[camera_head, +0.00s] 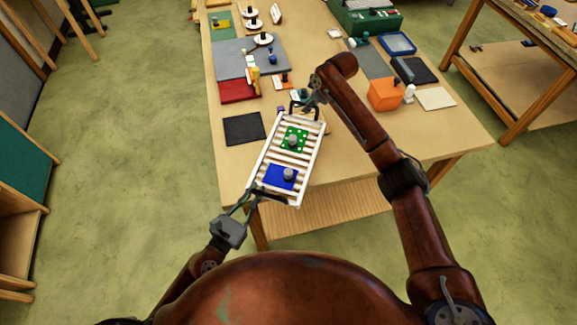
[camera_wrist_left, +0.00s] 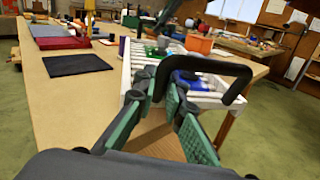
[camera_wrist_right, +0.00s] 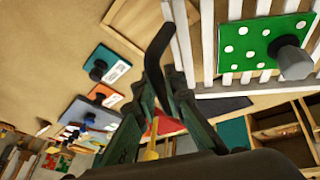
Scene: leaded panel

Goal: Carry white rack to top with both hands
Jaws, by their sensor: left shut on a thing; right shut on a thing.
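The white slatted rack (camera_head: 290,162) is held over the near edge of the table in the head view, slanting from lower left to upper right. It carries a green dotted square with a grey knob (camera_head: 293,139) and a blue square with a grey knob (camera_head: 283,176). My left gripper (camera_head: 257,196) is shut on the black handle at its near end, and this handle shows large in the left wrist view (camera_wrist_left: 215,65). My right gripper (camera_head: 307,105) is shut on the black handle at its far end. The rack's slats show in the right wrist view (camera_wrist_right: 240,90).
The wooden table (camera_head: 400,150) holds a black mat (camera_head: 244,128), a red mat (camera_head: 239,91), a grey mat (camera_head: 235,58), an orange box (camera_head: 384,94) and a green case (camera_head: 365,15). The table's near right part is clear. Another table (camera_head: 540,80) stands at the right.

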